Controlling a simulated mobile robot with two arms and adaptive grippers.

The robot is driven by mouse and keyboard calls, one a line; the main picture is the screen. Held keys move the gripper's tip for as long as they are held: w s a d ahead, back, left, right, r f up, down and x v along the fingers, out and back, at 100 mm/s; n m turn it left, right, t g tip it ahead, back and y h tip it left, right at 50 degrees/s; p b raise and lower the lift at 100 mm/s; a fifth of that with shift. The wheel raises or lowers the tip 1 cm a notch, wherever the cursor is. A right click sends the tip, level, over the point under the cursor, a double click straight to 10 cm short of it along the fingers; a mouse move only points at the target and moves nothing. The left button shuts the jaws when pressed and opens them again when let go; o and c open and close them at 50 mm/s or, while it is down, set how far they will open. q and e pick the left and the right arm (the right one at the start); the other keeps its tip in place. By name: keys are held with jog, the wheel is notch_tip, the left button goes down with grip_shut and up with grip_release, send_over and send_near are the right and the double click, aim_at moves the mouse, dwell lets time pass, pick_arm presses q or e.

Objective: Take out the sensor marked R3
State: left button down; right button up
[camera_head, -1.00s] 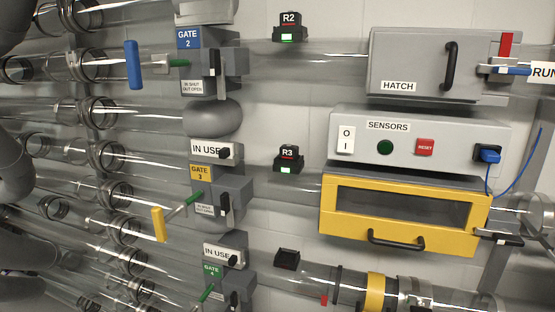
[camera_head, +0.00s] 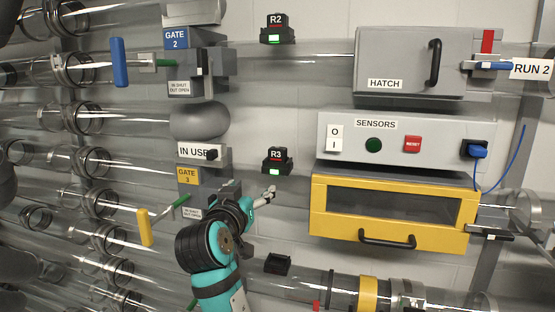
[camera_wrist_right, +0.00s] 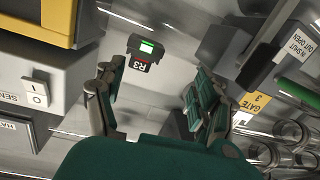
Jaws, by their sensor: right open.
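The sensor marked R3 (camera_head: 277,162) is a small black block with a lit green light, on the clear tube left of the yellow-framed box. In the right wrist view, R3 (camera_wrist_right: 147,52) appears upside down, ahead of and between the two fingers. My right gripper (camera_head: 264,197) is just below R3 in the head view. In the wrist view its fingers (camera_wrist_right: 150,82) are spread, with nothing between them; whether they touch R3 cannot be told, but a gap seems to show. My left gripper is not in view.
The sensors panel (camera_head: 338,160) and yellow-framed box (camera_head: 318,205) stand to the right. The gate 3 block (camera_head: 188,176) with its yellow handle (camera_head: 145,227) is close on the left. R2 (camera_head: 277,30) sits above; an empty black holder (camera_head: 278,264) is below.

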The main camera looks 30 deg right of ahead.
jog(key=m+h, duration=0.2)
send_near(277, 149)
jog(key=shift+g, duration=0.3)
jog(key=p+x, duration=0.4)
jog(key=x, duration=0.1)
jog(key=shift+s+d+r+p, duration=0.2)
jog(key=shift+p, duration=0.1)
jog(key=shift+w+d+f, duration=0.1)
jog(key=shift+w+d, duration=0.25)
jog(key=shift+w, duration=0.05)
jog(key=shift+w+d+p, duration=0.2)
jog(key=shift+w+p, duration=0.05)
jog(key=shift+p, duration=0.2)
jog(key=p+x, duration=0.2)
jog(key=x, duration=0.1)
jog(key=shift+w+d, duration=0.1)
jog(key=shift+w, duration=0.25)
jog(key=shift+w+d+p, duration=0.3)
jog(key=shift+d, duration=0.1)
jog(key=shift+a+y, duration=0.1)
jog(key=shift+y, duration=0.2)
jog(key=shift+c, duration=0.8)
jog(key=c, duration=1.1)
